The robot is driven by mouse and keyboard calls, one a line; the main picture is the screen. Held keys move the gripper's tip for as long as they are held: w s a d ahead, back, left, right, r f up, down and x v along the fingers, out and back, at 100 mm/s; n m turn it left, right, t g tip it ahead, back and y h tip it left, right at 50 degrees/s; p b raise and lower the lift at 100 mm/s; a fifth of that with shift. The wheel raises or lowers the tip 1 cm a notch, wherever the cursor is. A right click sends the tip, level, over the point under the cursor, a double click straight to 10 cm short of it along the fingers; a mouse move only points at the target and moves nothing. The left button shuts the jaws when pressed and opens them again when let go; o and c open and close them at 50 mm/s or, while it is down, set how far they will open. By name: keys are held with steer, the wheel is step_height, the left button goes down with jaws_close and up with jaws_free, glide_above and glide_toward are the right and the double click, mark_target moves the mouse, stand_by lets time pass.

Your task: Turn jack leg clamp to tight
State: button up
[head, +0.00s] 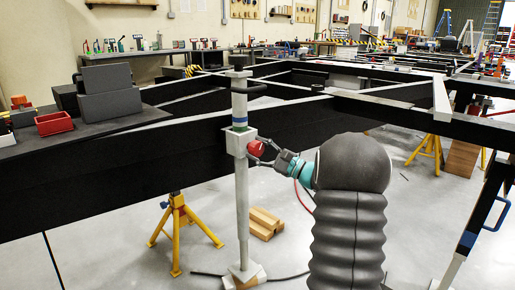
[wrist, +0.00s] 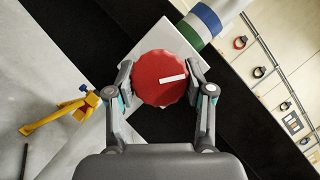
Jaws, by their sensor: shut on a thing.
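The jack leg (head: 242,190) is a grey upright post in front of the black chassis beam, with blue, white and green bands near its clamp block (head: 238,143). The clamp (head: 256,148) is a red round knob on the block's right side. In the wrist view the knob (wrist: 161,78) is a scalloped red disc with a white bar mark, tilted slightly up to the right. My gripper (head: 266,149) is shut on the knob, with one finger on each side of it. In the wrist view my fingers (wrist: 161,84) touch or nearly touch its rim.
A black chassis beam (head: 120,178) runs behind the jack leg. A yellow stand (head: 178,225) and wooden blocks (head: 266,222) are on the floor nearby. A red bin (head: 54,123) sits on the left surface. A second leg with a blue handle (head: 497,212) stands at right.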

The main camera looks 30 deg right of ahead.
steer(key=m+t+h+p, duration=0.1)
steer(key=m, duration=0.2)
steer(key=m+t+h+p, duration=0.1)
steer(key=m, duration=0.2)
steer(key=m+t, duration=0.1)
steer(key=m, duration=0.2)
steer(key=shift+a+h+p, duration=0.15)
steer(key=shift+h+p, duration=0.25)
steer(key=m+t+h+p, duration=0.1)
steer(key=m, duration=0.2)
steer(key=m+h+p, duration=0.1)
steer(key=m+h, duration=0.1)
steer(key=m, duration=0.2)
steer(key=shift+t+h, duration=0.3)
steer(key=shift+t, duration=0.1)
steer(key=shift+f+m+p, duration=0.1)
steer(key=shift+m+p, duration=0.25)
steer(key=shift+m, duration=0.15)
steer(key=o, duration=1.2)
steer(key=shift+a, duration=0.1)
steer(key=shift+c, duration=0.2)
steer(key=shift+s, duration=0.15)
steer(key=v, duration=1.2)
